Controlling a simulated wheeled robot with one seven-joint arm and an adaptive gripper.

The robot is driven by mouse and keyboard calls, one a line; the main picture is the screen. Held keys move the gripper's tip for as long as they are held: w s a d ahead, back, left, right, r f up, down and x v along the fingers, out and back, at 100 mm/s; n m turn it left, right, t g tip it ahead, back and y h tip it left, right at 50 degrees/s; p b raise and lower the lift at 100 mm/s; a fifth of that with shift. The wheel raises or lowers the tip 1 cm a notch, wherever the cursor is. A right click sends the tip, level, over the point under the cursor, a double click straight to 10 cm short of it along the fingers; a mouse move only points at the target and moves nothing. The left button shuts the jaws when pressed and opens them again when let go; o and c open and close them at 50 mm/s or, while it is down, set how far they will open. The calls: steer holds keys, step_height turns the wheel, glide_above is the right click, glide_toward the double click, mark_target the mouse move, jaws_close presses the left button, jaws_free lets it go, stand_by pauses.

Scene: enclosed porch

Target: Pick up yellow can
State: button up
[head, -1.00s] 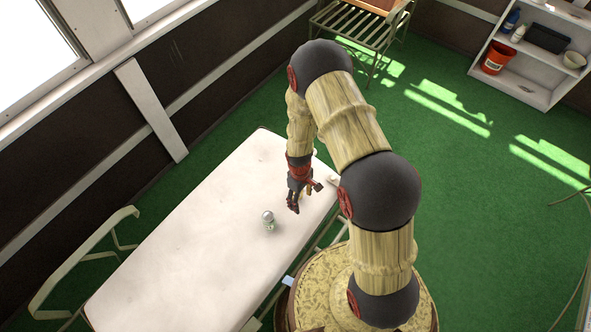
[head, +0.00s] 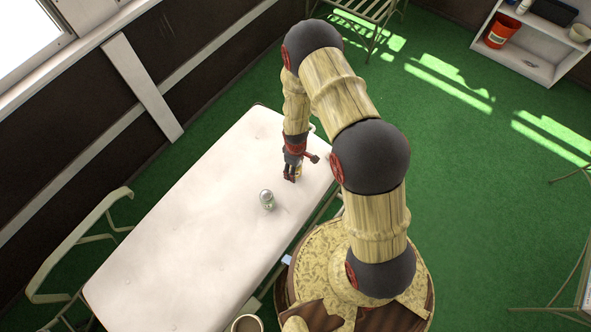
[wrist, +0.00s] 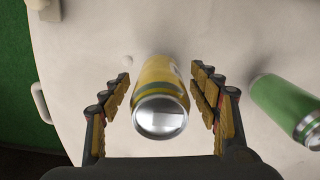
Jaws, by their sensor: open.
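In the wrist view the yellow can (wrist: 161,95) is between the two spread fingers of my gripper (wrist: 160,80), its silver end facing the camera. A gap shows on each side of it, so the fingers do not appear to touch it. In the head view my gripper (head: 292,176) is low over the far right part of the white table (head: 190,225). There only a small yellow patch shows beside the fingers; the rest of the can is hidden.
A green can (wrist: 287,105) lies to the right of my gripper in the wrist view; the head view shows it (head: 267,200) nearer the table's middle. A metal chair frame (head: 75,240) stands along the left side. The table's left part is clear.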

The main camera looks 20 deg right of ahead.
steer(key=shift+f, duration=0.65)
steer(key=shift+r, duration=0.1)
steer(key=shift+c, duration=0.8)
steer(key=c, duration=1.4)
